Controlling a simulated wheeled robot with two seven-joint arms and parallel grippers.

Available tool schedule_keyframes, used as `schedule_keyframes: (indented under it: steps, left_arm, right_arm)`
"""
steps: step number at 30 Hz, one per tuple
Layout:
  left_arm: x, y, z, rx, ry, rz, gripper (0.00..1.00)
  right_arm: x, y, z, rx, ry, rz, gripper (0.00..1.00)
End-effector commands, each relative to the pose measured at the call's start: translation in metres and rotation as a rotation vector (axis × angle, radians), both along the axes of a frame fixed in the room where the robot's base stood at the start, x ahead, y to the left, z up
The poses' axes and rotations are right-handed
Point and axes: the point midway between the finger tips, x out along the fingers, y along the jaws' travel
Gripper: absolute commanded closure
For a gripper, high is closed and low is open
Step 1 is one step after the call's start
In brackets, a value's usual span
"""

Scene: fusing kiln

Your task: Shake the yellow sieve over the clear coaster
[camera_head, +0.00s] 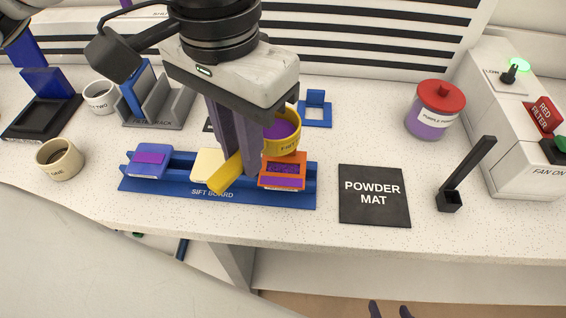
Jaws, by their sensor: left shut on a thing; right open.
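My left gripper (238,172) is shut on the handle of the yellow sieve (289,144), held above the blue sift board (135,186). Purple powder shows in the sieve's bowl. The board carries a blue coaster with a purple patch (148,171) at left, a pale cream coaster (204,166) in the middle, and an orange coaster with purple powder (283,182) at right. The pale one is probably the clear coaster; the handle and fingers partly cover it. The bowl appears above and behind the orange coaster. My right gripper (390,310) shows only its two separated fingertips at the bottom edge.
The black powder mat (373,215) lies empty right of the board, beside a black scoop (450,200). A red-lidded purple jar (430,122) and a control box (500,140) stand at right. Cups (60,160) and a grey rack (178,107) are at left.

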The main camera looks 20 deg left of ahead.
Motion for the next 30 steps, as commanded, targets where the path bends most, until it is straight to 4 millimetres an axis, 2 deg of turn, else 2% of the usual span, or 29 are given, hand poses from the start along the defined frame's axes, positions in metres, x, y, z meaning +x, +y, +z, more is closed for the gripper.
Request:
schedule_keyframes:
  steps: [9,19,26,30]
  left_arm:
    - [0.000,-0.001,0.001,0.000,0.000,0.000,1.00]
    - [0.007,-0.023,0.001,-0.001,0.000,0.000,1.00]
    - [0.007,-0.023,0.000,0.000,-0.001,0.002,1.00]
    - [0.005,-0.015,0.001,-0.001,0.000,0.002,1.00]
  right_arm:
    - [-0.001,0.000,0.001,0.000,0.001,0.000,0.51]
    - [-0.001,0.000,0.015,0.000,0.002,0.000,0.51]
    - [-0.001,0.000,0.014,0.000,0.001,0.000,0.51]
    - [-0.001,0.000,0.019,0.000,0.001,0.000,0.51]
